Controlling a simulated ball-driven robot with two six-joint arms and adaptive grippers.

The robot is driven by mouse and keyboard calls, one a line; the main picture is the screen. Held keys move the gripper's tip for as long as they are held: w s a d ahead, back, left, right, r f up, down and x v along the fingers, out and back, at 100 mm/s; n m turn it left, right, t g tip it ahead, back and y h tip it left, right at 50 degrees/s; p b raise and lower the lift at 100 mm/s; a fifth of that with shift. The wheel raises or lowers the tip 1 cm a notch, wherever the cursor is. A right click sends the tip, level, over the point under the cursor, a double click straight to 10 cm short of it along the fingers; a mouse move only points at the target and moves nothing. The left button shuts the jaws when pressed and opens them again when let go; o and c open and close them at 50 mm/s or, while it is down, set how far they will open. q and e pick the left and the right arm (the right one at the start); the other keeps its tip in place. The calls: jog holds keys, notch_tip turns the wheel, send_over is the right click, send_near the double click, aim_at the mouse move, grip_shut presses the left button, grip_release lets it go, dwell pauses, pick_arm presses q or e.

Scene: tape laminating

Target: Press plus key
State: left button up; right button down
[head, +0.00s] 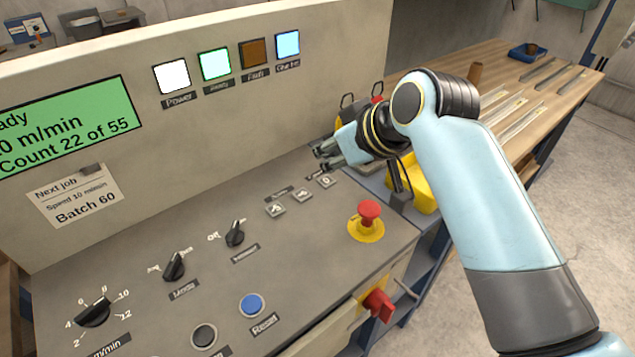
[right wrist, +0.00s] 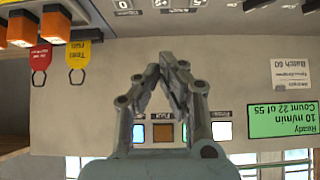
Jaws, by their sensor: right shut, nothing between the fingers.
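Three small grey square keys sit in a slanting row on the console top: a left key (head: 275,209), a middle key (head: 303,194) and a right key (head: 326,180). Their marks are too small to read surely, so I cannot tell which is plus. My right gripper (head: 322,157) is shut and empty, just behind and above the right key, apart from it as far as I can tell. In the right wrist view its fingertips (right wrist: 167,62) come together before the upright panel, with some keys cut off at the top edge. My left gripper is not in view.
A red emergency button (head: 369,213) on a yellow base stands right of the keys. Black knobs, including a mode knob (head: 174,267), and a blue reset button (head: 251,305) lie nearer. The green display (head: 70,122) reads Count 22 of 55; a note (head: 74,195) says Batch 60.

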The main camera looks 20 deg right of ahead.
send_over(306, 195)
notch_tip(306, 195, down, 8)
jog(key=shift+w+a+r, duration=0.1)
jog(key=shift+w+r, duration=0.05)
jog(key=shift+r, duration=0.1)
notch_tip(306, 195, down, 2)
jog(key=shift+f, duration=0.8)
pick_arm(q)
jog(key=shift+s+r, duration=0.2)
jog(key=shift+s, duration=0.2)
